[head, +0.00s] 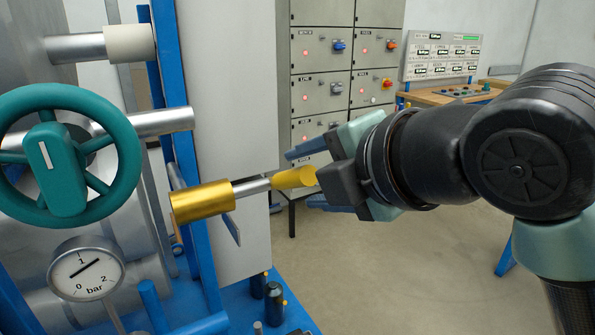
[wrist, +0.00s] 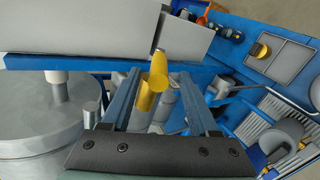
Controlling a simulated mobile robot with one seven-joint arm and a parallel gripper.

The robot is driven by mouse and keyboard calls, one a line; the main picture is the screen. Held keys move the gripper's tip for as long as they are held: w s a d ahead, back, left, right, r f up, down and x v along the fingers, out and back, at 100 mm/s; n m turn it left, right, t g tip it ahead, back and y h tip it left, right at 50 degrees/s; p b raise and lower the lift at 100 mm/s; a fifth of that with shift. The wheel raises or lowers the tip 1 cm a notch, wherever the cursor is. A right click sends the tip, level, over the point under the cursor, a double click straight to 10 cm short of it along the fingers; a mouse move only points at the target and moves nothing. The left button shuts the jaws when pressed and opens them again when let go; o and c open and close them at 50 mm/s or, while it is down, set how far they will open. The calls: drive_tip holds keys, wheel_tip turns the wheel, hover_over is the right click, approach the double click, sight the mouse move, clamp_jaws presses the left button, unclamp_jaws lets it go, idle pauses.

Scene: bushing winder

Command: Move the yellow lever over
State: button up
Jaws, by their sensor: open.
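The yellow lever (head: 202,201) has a thick yellow hub at the machine frame, a short steel rod and a yellow knob (head: 295,178) at its right end. It lies nearly level, tilted slightly up to the right. My gripper (head: 299,177) is open, one finger above the knob and one below it in the head view. In the wrist view the lever's yellow end (wrist: 152,92) shows between the two fingers of my gripper (wrist: 158,76), with gaps on both sides. Contact with the fingers is not visible. The palm hides part of the knob in the head view.
A teal handwheel (head: 125,180) and a pressure gauge (head: 87,275) stand left of the lever. A blue upright (head: 190,160) and a pale panel (head: 230,110) are close behind it. Grey cabinets (head: 320,75) stand farther back. The floor at centre right is clear.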

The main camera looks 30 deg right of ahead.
drive_tip(key=p+v, duration=0.2)
drive_tip(key=v, duration=0.6)
drive_tip(key=shift+s+r, duration=0.15)
drive_tip(key=shift+s, duration=0.15)
